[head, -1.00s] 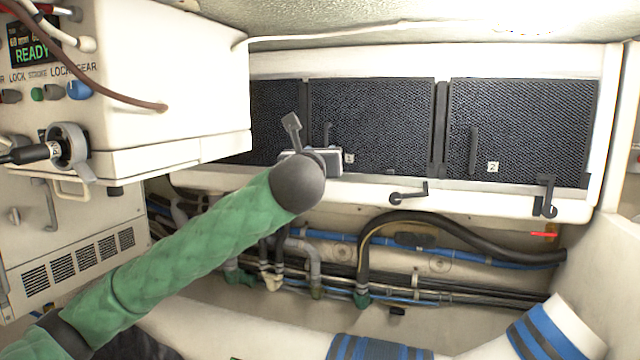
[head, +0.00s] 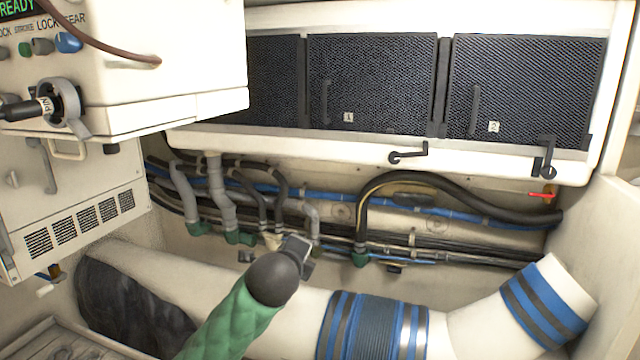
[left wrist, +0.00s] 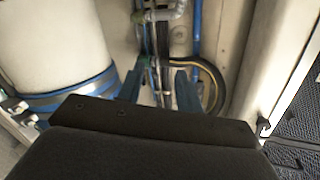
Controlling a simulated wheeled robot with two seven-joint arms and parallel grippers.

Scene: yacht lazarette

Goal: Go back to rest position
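My left arm in its green sleeve comes in from the bottom of the head view. My left gripper (head: 300,252) is in front of the hoses low on the back wall, mostly hidden behind the dark round wrist. In the left wrist view, the two fingers of the left gripper (left wrist: 160,92) stand apart with nothing between them. Hoses show in the background beyond them. My right gripper is in neither view.
A white duct with blue bands (head: 343,325) runs across the bottom. Dark panels (head: 372,82) with a latch handle (head: 408,155) are above the hoses (head: 215,185). A white equipment box (head: 170,70) juts out at the upper left. A side wall (head: 612,235) stands at right.

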